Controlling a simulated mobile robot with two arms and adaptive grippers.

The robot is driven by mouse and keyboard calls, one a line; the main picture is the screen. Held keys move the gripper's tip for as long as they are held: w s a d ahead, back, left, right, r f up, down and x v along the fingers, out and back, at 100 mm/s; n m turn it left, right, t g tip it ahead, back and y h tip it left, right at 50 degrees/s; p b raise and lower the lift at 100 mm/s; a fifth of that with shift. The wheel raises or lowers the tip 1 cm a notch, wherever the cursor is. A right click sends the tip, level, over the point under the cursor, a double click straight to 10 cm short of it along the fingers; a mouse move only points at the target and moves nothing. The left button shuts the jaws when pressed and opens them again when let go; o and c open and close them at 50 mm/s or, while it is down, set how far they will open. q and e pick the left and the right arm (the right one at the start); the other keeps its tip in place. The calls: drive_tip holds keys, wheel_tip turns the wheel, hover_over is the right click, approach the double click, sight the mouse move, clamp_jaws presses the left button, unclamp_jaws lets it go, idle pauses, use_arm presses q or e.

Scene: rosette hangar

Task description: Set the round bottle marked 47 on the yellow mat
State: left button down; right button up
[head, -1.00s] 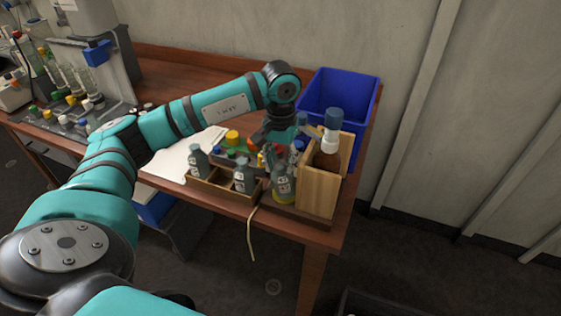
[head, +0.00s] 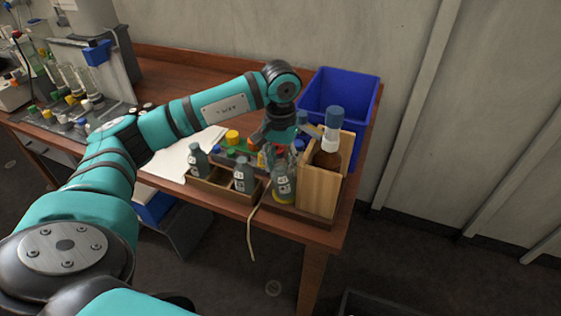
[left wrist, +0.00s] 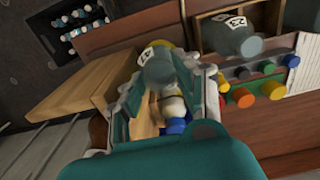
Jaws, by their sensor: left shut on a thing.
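My left gripper (head: 279,143) is over the front right of the wooden table. In the left wrist view its fingers (left wrist: 174,88) are shut around the upper part of a grey bottle (left wrist: 167,68) with a white label. In the head view this bottle (head: 284,181) looks upright, between the bottle box and a wooden holder. A yellow patch shows around its lower part in the head view and behind it in the left wrist view; I cannot tell whether it is the mat. My right gripper is not in view.
A wooden box (head: 211,189) with grey bottles stands left of the held bottle. A wooden holder (head: 319,192) with a brown, blue-capped bottle (head: 328,157) stands close on the right. A blue bin (head: 345,95) is behind. Small coloured caps crowd the space behind the gripper.

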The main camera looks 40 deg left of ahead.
use_arm(q)
drive_tip(key=shift+s+d+f+b, duration=0.15)
drive_tip(key=shift+s+f+b, duration=0.05)
drive_tip(key=shift+f+b, duration=0.2)
idle(0.6)
drive_tip(key=c, duration=1.3)
unclamp_jaws()
drive_tip(key=o, duration=0.5)
drive_tip(key=shift+w+a, duration=0.2)
drive_tip(key=shift+c, duration=0.2)
drive_tip(key=o, duration=0.4)
drive_tip(key=shift+c, duration=0.2)
drive_tip(key=shift+r, duration=0.2)
